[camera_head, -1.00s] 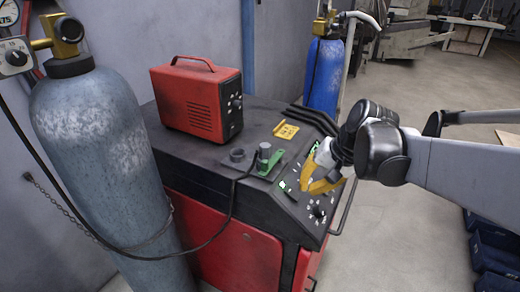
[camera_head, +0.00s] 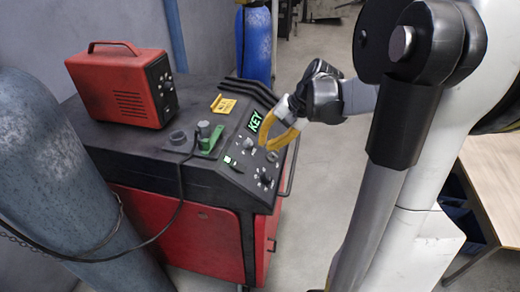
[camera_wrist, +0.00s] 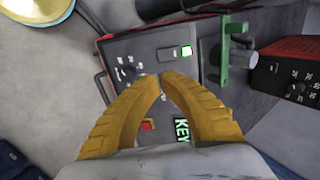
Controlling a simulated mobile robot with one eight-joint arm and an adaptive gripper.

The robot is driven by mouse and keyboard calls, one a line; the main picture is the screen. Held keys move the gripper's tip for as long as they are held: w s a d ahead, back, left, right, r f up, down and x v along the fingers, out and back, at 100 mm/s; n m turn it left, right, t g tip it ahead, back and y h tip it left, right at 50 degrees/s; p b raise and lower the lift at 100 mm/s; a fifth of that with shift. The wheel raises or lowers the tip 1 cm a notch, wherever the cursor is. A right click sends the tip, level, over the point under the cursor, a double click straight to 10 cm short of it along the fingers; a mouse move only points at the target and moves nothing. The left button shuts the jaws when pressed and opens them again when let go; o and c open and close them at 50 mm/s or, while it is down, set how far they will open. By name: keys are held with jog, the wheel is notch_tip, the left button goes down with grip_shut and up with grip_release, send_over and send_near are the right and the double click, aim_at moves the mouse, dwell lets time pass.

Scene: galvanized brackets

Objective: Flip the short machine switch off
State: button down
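The machine's sloped black control panel (camera_head: 236,178) carries a short switch with a green-lit end (camera_head: 228,160). In the wrist view this green-lit switch (camera_wrist: 186,51) sits on a dark plate, beyond my fingertips and a little to the right. My gripper (camera_head: 266,148) has yellow fingers and hangs over the panel, to the right of the switch in the head view. In the wrist view my gripper (camera_wrist: 160,77) has its tips almost together, with nothing visible between them. Contact with the panel cannot be told.
A green "KEY" display (camera_head: 255,121), several knobs (camera_head: 265,178) and a red button (camera_wrist: 147,125) are near my fingers. A green bracket-like part (camera_head: 211,140) and red box (camera_head: 125,85) stand on top. A gas cylinder (camera_head: 45,160) is at left. Floor right of the machine is clear.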

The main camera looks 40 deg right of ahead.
aim_at(245, 168)
jog(key=b+x, duration=0.3)
jog(key=x, duration=0.9)
jog(key=shift+a+f, duration=0.1)
jog(key=shift+w+f+t+y+b, duration=0.1)
jog(key=shift+f+t+y+b, duration=0.25)
jog(key=shift+f+b, duration=0.55)
jog(key=shift+a+r, duration=0.1)
jog(key=shift+r, duration=0.4)
jog(key=shift+r+p, duration=0.45)
jog(key=shift+r, duration=0.35)
